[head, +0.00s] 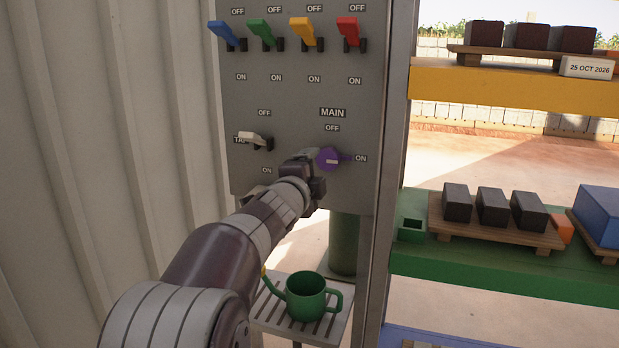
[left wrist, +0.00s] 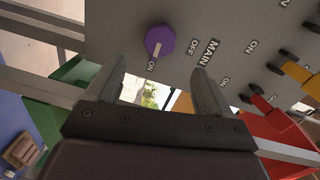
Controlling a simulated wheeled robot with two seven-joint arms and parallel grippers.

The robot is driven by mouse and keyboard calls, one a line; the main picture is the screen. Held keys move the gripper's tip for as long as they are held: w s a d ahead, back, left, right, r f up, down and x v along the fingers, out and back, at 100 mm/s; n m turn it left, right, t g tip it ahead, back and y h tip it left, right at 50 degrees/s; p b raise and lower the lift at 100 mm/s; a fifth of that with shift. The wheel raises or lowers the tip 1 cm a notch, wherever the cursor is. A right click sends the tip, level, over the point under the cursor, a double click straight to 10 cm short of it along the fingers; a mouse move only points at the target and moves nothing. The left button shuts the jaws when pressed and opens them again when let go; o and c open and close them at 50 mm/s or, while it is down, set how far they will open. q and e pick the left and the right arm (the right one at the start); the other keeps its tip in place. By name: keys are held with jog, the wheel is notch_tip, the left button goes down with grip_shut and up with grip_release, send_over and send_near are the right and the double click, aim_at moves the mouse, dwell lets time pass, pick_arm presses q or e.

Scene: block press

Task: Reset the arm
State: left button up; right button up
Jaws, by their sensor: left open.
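My left arm reaches in from the lower left in the head view, and its gripper (head: 309,166) is at the grey control panel (head: 300,195), just left of the purple main knob (head: 328,159). In the left wrist view the two fingers of the gripper (left wrist: 160,88) stand apart with nothing between them. The purple knob (left wrist: 159,40) shows beyond the fingers there, apart from them, its white mark pointing at ON. My right gripper is in neither view.
Blue (head: 222,33), green (head: 260,33), yellow (head: 301,31) and red (head: 348,29) levers sit up at OFF. A white lever (head: 255,138) is lower left. Shelves with dark blocks (head: 491,207) are right.

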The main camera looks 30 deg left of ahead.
pick_arm(q)
jog(key=shift+v, duration=1.2)
